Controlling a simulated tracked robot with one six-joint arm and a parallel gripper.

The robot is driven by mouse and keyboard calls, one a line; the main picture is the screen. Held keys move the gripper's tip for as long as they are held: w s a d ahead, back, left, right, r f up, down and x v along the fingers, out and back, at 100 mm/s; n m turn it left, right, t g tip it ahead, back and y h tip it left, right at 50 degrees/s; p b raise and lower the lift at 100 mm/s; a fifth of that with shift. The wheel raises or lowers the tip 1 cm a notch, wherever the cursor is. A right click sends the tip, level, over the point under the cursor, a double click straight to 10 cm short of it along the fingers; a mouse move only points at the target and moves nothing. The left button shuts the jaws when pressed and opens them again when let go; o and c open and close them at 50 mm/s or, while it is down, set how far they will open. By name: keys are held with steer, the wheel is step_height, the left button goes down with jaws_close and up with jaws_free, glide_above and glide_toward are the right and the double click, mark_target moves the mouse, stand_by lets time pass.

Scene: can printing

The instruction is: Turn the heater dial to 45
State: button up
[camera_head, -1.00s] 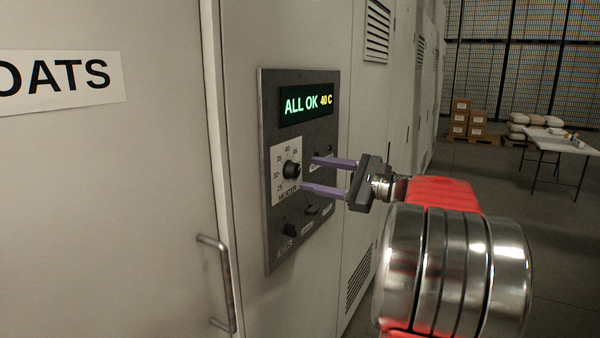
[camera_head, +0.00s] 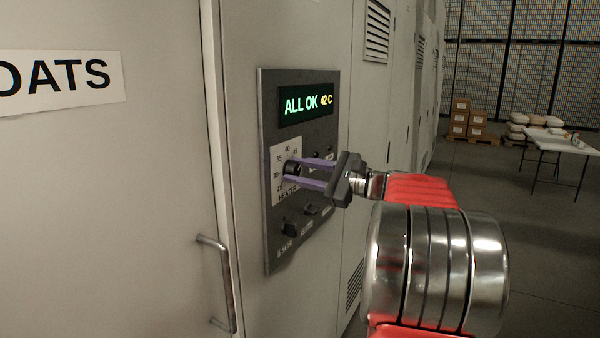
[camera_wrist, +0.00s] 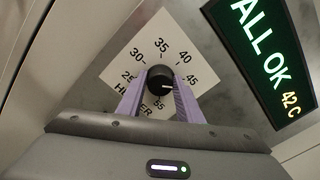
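The heater dial (camera_head: 292,168) is a round black knob on a white scale plate on the grey control panel. It also shows in the wrist view (camera_wrist: 160,79), where its small white mark points right, close to the 45. My gripper (camera_head: 291,173) has its two purple fingers on either side of the dial, their tips at its sides. In the wrist view the fingers (camera_wrist: 160,88) appear closed against the knob. The green display (camera_head: 307,104) reads ALL OK, with 42 C in yellow. Part of the scale's lower end is hidden by the fingers.
Smaller black knobs (camera_head: 289,229) sit lower on the control panel (camera_head: 276,247). A door with a metal handle (camera_head: 224,285) is at the left.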

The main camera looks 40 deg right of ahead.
steer(key=c, duration=0.6)
steer(key=shift+o, duration=0.2)
steer(key=shift+f+n, duration=0.1)
steer(key=shift+n, duration=0.6)
steer(key=o, duration=1)
steer(key=shift+o, duration=0.2)
steer(key=shift+s, duration=0.1)
steer(key=v, duration=1.3)
steer(key=shift+s, duration=0.3)
